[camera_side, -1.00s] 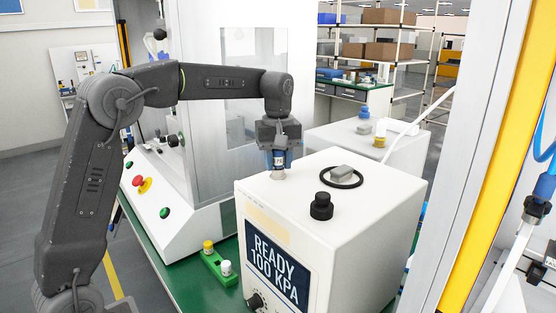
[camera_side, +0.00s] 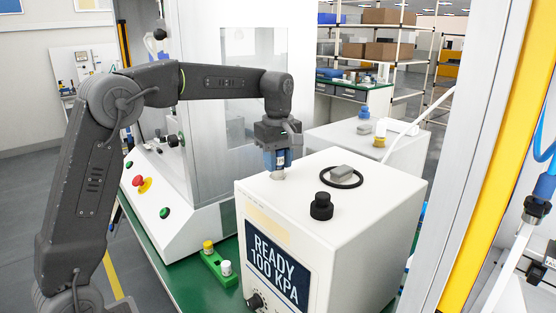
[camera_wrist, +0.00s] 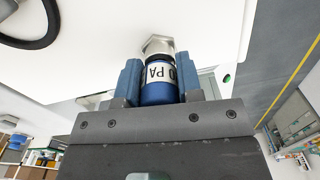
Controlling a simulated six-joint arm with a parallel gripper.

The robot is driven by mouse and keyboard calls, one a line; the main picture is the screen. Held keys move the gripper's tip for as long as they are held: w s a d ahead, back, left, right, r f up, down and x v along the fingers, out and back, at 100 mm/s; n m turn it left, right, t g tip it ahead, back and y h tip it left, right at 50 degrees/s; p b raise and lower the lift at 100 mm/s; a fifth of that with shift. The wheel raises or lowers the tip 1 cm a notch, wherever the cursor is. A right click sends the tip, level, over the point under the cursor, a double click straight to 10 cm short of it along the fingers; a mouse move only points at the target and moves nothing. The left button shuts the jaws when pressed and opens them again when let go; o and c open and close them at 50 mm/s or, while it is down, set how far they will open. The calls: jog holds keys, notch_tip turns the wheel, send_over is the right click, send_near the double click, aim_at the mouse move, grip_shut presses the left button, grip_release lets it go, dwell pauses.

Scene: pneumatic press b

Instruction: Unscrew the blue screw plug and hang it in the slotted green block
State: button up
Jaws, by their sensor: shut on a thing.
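The blue screw plug (camera_wrist: 158,88), with a white lettered band, sits between the two blue fingers of my gripper (camera_wrist: 159,72) in the wrist view. The gripper is shut on it. A silver hex fitting (camera_wrist: 158,45) shows just beyond the plug, at the top of the white box. The green block (camera_side: 219,269) lies low on the green bench, carrying a yellow-topped and a white-topped piece.
The white box (camera_side: 340,225) has a display reading READY 100 KPA. On its top are a black knob (camera_side: 321,206) and a black ring (camera_side: 343,178) around a grey block. A sloped button panel (camera_side: 160,195) stands left of my gripper.

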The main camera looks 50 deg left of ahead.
jog(key=shift+n, duration=0.8)
jog(key=o, duration=0.6)
jog(key=shift+c, duration=0.2)
jog(key=shift+m, duration=0.9)
jog(key=shift+m, duration=0.8)
